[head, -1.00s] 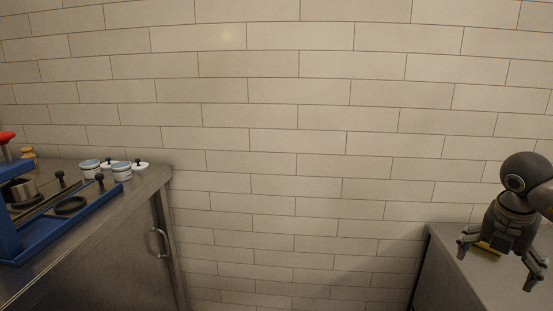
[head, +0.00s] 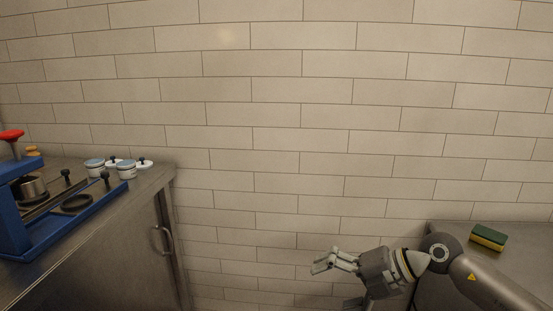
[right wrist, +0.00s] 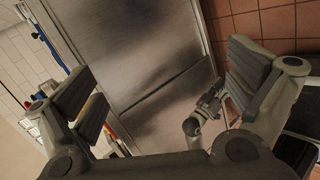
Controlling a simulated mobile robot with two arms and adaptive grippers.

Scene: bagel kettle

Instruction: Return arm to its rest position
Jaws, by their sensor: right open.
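My right gripper (head: 331,285) is in the lower right of the head view, in front of the tiled wall and left of the right counter (head: 455,262). Its fingers point left, spread apart with nothing between them. In the right wrist view the open right gripper (right wrist: 165,92) shows both dark finger pads apart, with a metal panel beyond them. A small grey arm end, apparently my left gripper (right wrist: 210,102), shows far off in that view; its jaws are too small to read. My left arm is not in the head view.
A green and yellow sponge (head: 488,238) lies on the right counter. A gap lies between the counters before the tiled wall.

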